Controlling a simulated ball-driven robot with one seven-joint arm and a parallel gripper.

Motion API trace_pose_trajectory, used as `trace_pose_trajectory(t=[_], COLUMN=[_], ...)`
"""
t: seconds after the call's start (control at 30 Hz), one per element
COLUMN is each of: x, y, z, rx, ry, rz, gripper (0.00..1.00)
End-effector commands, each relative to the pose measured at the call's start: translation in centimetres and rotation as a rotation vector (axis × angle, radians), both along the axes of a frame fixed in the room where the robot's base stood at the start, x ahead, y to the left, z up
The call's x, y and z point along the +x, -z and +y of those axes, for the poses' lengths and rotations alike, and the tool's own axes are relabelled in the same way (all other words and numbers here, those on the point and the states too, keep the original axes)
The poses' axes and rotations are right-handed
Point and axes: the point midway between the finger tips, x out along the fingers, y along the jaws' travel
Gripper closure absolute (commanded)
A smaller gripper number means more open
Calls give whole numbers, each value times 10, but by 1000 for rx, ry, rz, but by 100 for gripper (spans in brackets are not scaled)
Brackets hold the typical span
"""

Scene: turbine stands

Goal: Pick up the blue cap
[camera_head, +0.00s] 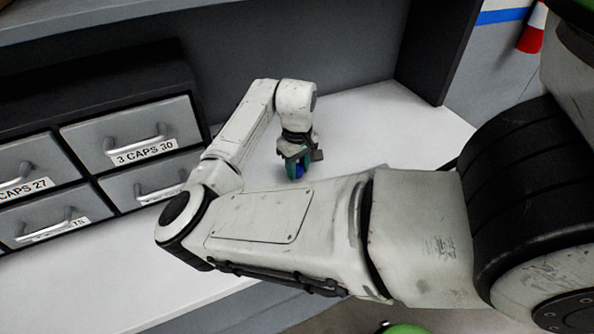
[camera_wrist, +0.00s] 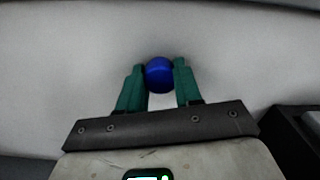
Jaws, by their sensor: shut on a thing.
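The blue cap (camera_wrist: 159,74) is round and sits between the two green fingertips of my gripper (camera_wrist: 159,77) in the wrist view. The fingers touch it on both sides, so my gripper is shut on it. In the head view the cap (camera_head: 299,171) shows as a small blue patch at the tips of my gripper (camera_head: 294,166), over the white worktop (camera_head: 355,130). The fingers partly hide it there. I cannot tell whether the cap touches the worktop or is just above it.
A dark cabinet with grey drawers stands on the left, with one drawer labelled "3 CAPS 30" (camera_head: 132,137) and others around it. A dark upright panel (camera_head: 432,50) closes the right end. The worktop around my gripper is clear. A red and white object (camera_head: 533,30) is at the top right.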

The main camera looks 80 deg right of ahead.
Motion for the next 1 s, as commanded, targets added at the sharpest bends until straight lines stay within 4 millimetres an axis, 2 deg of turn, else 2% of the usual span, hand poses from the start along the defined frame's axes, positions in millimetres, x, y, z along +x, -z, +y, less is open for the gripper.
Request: trace_pose_trajectory(t=[0.4,0.57,0.73,1.0], x=[0,0,-1,-32], y=[0,-7,-30,-91], z=[0,-1,-1,40], rx=[0,-2,-4,-5], ry=[0,1,2,4], rz=[0,0,-1,-1], gripper=[100,100,100,100])
